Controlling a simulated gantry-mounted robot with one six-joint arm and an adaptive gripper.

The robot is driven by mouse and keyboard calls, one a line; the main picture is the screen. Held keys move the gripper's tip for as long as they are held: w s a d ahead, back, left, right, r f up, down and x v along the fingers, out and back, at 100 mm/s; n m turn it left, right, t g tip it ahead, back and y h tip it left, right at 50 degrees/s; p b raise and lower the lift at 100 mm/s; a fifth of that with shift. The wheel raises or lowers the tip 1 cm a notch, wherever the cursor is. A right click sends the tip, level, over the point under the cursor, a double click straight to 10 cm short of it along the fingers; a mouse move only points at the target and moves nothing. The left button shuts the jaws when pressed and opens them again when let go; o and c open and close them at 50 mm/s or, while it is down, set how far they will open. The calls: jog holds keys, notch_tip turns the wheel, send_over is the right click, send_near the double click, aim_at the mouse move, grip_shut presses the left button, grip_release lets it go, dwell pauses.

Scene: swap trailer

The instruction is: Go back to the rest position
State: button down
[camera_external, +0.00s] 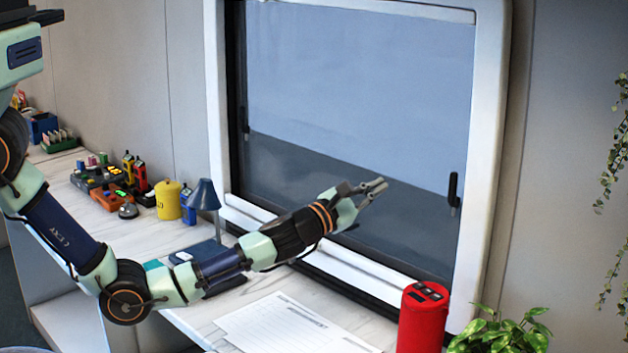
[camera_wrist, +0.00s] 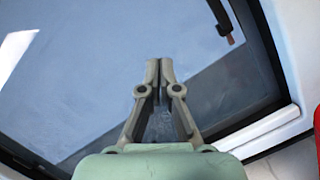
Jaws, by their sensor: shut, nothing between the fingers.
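My gripper (camera_external: 378,187) is in front of the window (camera_external: 360,90), raised above the counter and pointing to the right. In the wrist view my gripper (camera_wrist: 159,72) has its fingertips together with nothing between them. The window glass (camera_wrist: 80,70) fills most of the wrist view behind the fingers. My arm reaches from the left across the counter, with its elbow low near the counter's front edge. I cannot tell how far the fingertips are from the glass.
Papers (camera_external: 290,325) lie on the counter (camera_external: 185,315) below my arm. A red cylinder (camera_external: 423,318) and a plant (camera_external: 500,335) stand at the right. A yellow canister (camera_external: 168,200), a blue lamp (camera_external: 204,195) and several small devices (camera_external: 105,183) stand at the left. A black window handle (camera_external: 453,190) is right of my gripper.

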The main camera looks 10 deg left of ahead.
dwell(0.7)
jog(key=w+a+n+t+y, duration=0.1)
jog(key=w+a+n+y, duration=0.4)
jog(key=a+n, duration=0.55)
jog(key=w+a+n+t+y, duration=0.1)
jog(key=w+a+n+y, duration=0.2)
jog(key=w+a+n, duration=0.75)
jog(key=w+a+n+t+y, duration=0.1)
jog(key=w+a+n+y, duration=0.5)
jog(key=a, duration=0.8)
jog(key=s+a+n+g+y, duration=0.15)
jog(key=s+a+n, duration=0.25)
jog(key=a+n, duration=0.95)
jog(key=s+a+f+n+g, duration=0.1)
jog(key=s+a+n+g, duration=0.1)
jog(key=s+a+n, duration=0.6)
jog(key=a+n, duration=0.3)
jog(key=n, duration=0.1)
jog(key=shift+s+a, duration=0.15)
jog(key=shift+a, duration=0.1)
jog(key=c, duration=1.9)
grip_release()
jog(key=shift+h, duration=0.25)
